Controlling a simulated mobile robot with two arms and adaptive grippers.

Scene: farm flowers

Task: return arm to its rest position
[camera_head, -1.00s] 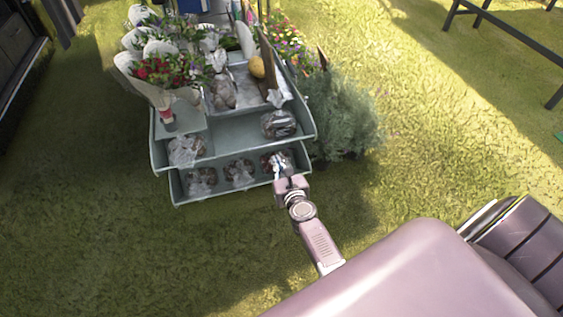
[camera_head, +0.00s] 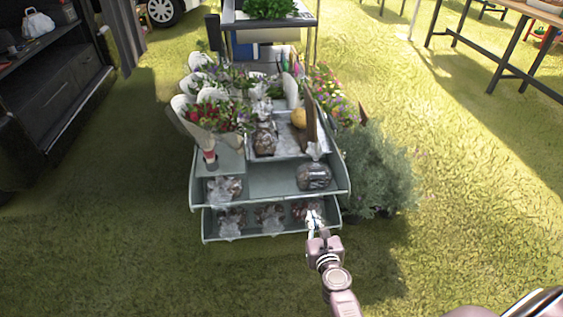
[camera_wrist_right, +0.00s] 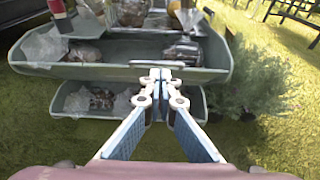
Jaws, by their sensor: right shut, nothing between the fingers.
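My right gripper (camera_head: 316,222) is at the right front of the tiered display stand, in front of its lowest shelf (camera_head: 225,238). In the right wrist view the gripper (camera_wrist_right: 160,74) shows with its fingertips together and nothing between them. There its tips overlap the front edge of the upper shelf (camera_wrist_right: 110,72) in the picture. I cannot tell whether they touch the stand. The right arm comes in from the bottom right of the head view. My left gripper is not in view.
Wrapped bags (camera_head: 270,217) lie on the lowest shelf; another bag (camera_head: 314,176) sits above. Bouquets (camera_head: 222,113) stand higher up. A feathery green bush (camera_head: 372,170) is close on the stand's right. A dark cabinet (camera_head: 55,90) is at left, a table (camera_head: 510,12) at top right. Grass in front is clear.

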